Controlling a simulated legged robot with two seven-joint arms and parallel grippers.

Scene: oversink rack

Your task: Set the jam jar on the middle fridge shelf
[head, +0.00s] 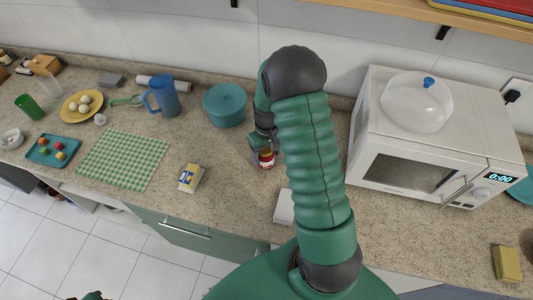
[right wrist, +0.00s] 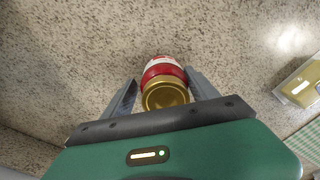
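The jam jar (head: 267,160), red with a white band, stands on the speckled counter near the middle of the head view. In the right wrist view the jar (right wrist: 163,82) shows its gold lid towards me. My right gripper (head: 262,141) is down at the jar, partly hidden by my own arm. In the right wrist view its two fingers (right wrist: 162,84) are on either side of the jar, with a small gap on the left; contact on the right is unclear. The fridge and its middle shelf are not in view.
A white microwave (head: 410,175) with a clear dome (head: 416,100) stands right of my arm. A teal pot (head: 225,104) and blue jug (head: 163,97) stand behind left. A yellow-white pack (head: 190,177) lies front left. The counter between pack and jar is clear.

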